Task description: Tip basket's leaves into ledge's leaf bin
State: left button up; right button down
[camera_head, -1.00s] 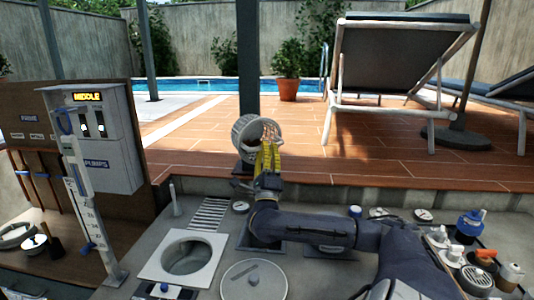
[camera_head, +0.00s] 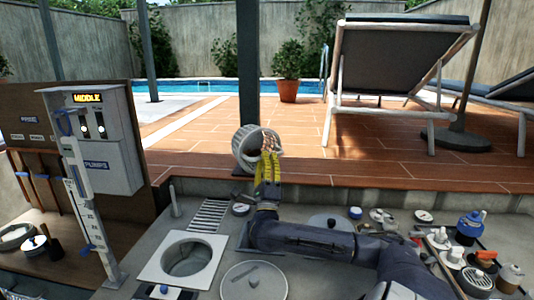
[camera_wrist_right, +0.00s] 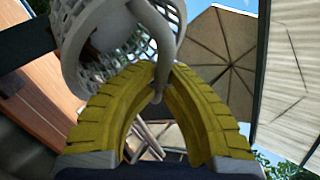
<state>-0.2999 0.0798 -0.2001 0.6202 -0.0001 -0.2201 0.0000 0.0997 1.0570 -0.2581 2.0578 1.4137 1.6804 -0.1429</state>
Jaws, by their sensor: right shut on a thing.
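The basket (camera_head: 244,150) is pale and slatted, and hangs tilted on its side above the ledge's front edge, in front of the dark post. My right gripper (camera_head: 268,158), with yellow fingers, is at its right side. In the right wrist view, the fingers (camera_wrist_right: 158,88) close on the basket's thin grey handle, with the white lattice basket (camera_wrist_right: 75,70) at upper left. Small brownish bits show at the basket's right edge in the head view, too small to tell if they are leaves. I cannot make out the leaf bin. My left gripper is out of view.
The tiled deck ledge (camera_head: 330,170) runs behind the grey pit top. A square skimmer opening (camera_head: 185,258), a round lid (camera_head: 254,280) and a tray of bottles (camera_head: 470,255) lie on the near side. A post (camera_head: 248,70) stands behind the basket.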

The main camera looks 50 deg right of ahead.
jog(key=shift+r, duration=1.6)
jog(key=shift+f, duration=1.55)
jog(key=shift+r, duration=0.1)
jog(key=shift+r+n+y, duration=1.5)
jog(key=shift+r+y, duration=0.3)
jog(key=shift+y, duration=0.2)
jog(key=shift+r+n+g+y, duration=0.65)
jog(key=shift+r+y, duration=0.25)
jog(key=shift+r, duration=0.2)
jog(key=shift+r+n+g+y, duration=0.55)
jog(key=shift+r+n+y, duration=0.3)
jog(key=shift+r, duration=0.25)
